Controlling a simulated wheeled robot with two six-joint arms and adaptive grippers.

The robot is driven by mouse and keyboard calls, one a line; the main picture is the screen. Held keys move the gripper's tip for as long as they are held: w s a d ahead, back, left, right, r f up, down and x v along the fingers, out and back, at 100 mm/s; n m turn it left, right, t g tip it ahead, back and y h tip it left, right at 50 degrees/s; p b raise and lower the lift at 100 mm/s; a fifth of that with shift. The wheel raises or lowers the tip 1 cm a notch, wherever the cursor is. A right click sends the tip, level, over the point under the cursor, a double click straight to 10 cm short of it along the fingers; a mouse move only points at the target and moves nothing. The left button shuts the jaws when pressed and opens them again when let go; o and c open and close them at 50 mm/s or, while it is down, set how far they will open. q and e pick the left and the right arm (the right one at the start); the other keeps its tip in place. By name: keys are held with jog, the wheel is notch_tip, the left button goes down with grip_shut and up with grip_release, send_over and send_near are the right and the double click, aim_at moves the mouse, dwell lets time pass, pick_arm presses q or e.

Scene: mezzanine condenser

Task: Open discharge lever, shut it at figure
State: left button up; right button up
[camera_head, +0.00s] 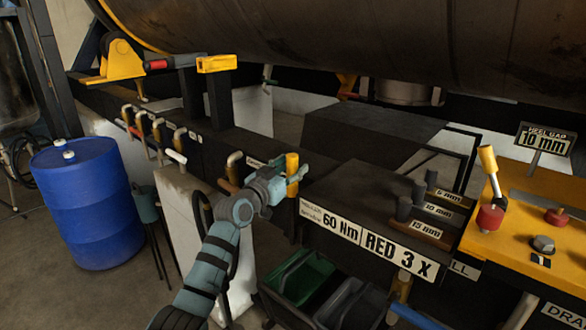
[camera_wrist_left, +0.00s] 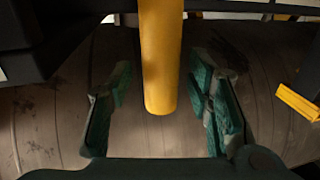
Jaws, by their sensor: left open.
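An upright yellow lever handle (camera_head: 292,163) stands by the black rail, left of the dark block. My left gripper (camera_head: 296,176) is at this handle, with its green fingers open. In the left wrist view the yellow handle (camera_wrist_left: 161,60) comes down from the top between the two spread fingers (camera_wrist_left: 165,110), with a visible gap on both sides. A second yellow-handled lever (camera_head: 488,166) with a red base stands on the yellow panel at right. I cannot read which one is labelled discharge. My right gripper is not in view.
A sign reading "60 Nm" and "RED 3 X" (camera_head: 365,240) fronts the dark block. A "10 mm" heel gap sign (camera_head: 545,138) stands on the yellow panel (camera_head: 515,230). A blue drum (camera_head: 85,205) stands at left, and bins (camera_head: 300,280) sit below. A large dark cylinder (camera_head: 350,40) spans overhead.

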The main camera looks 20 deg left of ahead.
pick_arm(q)
jog(key=shift+w, duration=0.6)
jog(key=shift+c, duration=0.3)
grip_shut()
